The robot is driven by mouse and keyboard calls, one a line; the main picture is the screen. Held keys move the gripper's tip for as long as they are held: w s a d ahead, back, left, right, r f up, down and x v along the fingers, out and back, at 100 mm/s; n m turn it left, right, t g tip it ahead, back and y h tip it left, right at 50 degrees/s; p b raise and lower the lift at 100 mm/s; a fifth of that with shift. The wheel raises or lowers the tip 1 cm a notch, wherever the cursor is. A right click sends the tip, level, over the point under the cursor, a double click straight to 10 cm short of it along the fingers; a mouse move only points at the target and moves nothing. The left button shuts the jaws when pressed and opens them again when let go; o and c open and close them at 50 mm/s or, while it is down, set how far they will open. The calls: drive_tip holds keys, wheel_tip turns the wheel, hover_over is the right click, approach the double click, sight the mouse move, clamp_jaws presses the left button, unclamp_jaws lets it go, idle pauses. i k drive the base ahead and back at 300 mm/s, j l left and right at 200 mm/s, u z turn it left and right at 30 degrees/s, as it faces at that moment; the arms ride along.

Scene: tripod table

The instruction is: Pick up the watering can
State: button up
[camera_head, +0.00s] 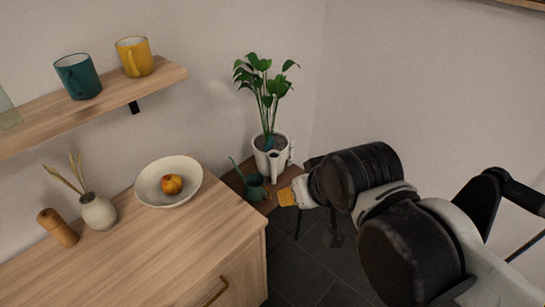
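A small dark green watering can (256,190) stands on a small wooden table (233,181) in the corner, with its thin spout pointing up and to the left. My gripper (290,197) is at the end of my arm, just right of the can and the table's right edge. Its wrist and dark arm links largely hide it, so its fingers do not show clearly. I cannot tell whether it is open or shut, or whether it touches anything. The can looks upright.
A white pot (264,158) with a leafy plant stands behind the can, with a small white object (275,166) in front of it. A wooden cabinet (170,245) at left carries a bowl (150,197), a vase (98,212) and a wooden cylinder (60,230). Walls close the corner.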

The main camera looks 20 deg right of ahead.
sight(257, 189)
drive_tip(key=i+l+z, duration=0.2)
drive_tip(key=i+z, duration=0.55)
